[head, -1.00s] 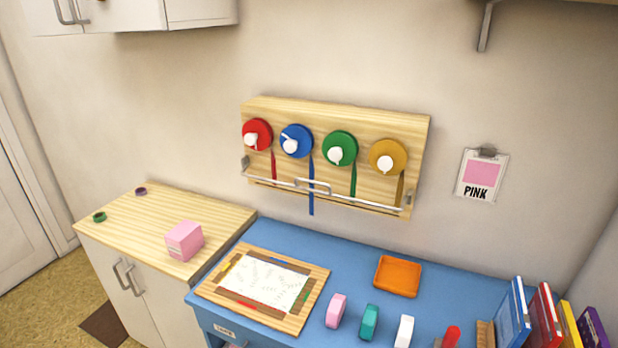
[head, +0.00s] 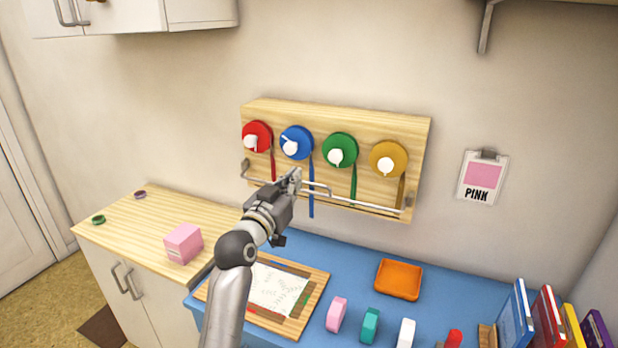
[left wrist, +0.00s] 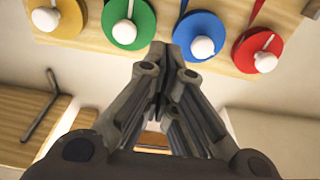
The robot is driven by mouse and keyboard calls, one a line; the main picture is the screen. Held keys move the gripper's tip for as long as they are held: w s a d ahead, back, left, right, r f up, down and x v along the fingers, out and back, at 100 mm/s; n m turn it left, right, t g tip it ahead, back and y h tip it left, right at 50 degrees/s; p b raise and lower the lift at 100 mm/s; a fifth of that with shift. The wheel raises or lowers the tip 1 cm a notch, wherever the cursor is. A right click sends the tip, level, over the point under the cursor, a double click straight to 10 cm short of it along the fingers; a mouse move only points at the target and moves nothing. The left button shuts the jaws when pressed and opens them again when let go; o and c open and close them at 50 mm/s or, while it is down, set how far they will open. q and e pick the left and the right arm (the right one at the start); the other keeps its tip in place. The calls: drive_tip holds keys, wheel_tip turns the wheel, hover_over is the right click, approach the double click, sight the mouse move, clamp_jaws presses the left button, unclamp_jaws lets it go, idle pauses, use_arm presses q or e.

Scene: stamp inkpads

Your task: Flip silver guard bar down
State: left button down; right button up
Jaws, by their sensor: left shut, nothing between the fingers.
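The silver guard bar (head: 360,200) runs along the lower front of the wooden wall rack (head: 300,112) in the head view, with a small handle loop near its middle. It hangs between brackets at the rack's two ends. My left gripper (head: 294,178) is shut and empty. Its fingertips overlap the bar in the picture, left of the handle loop; I cannot tell whether they touch. In the left wrist view the shut fingers (left wrist: 166,52) point towards the rack, below the green and blue discs; the bar cannot be made out there.
The rack carries red (head: 257,136), blue (head: 297,141), green (head: 340,148) and yellow (head: 388,158) discs with hanging straps. Below stands a blue desk (head: 345,262) with an orange tray (head: 398,279), a paper board and books. A pink box (head: 184,243) sits on the left cabinet.

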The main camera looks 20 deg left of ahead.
use_arm(q)
drive_tip(key=w+r+p, duration=0.1)
drive_tip(key=w+p, duration=0.2)
drive_tip(key=w, duration=0.7)
drive_tip(key=f, duration=0.2)
drive_tip(key=s+f, duration=0.1)
drive_tip(key=f, duration=0.1)
drive_tip(key=shift+d, duration=0.15)
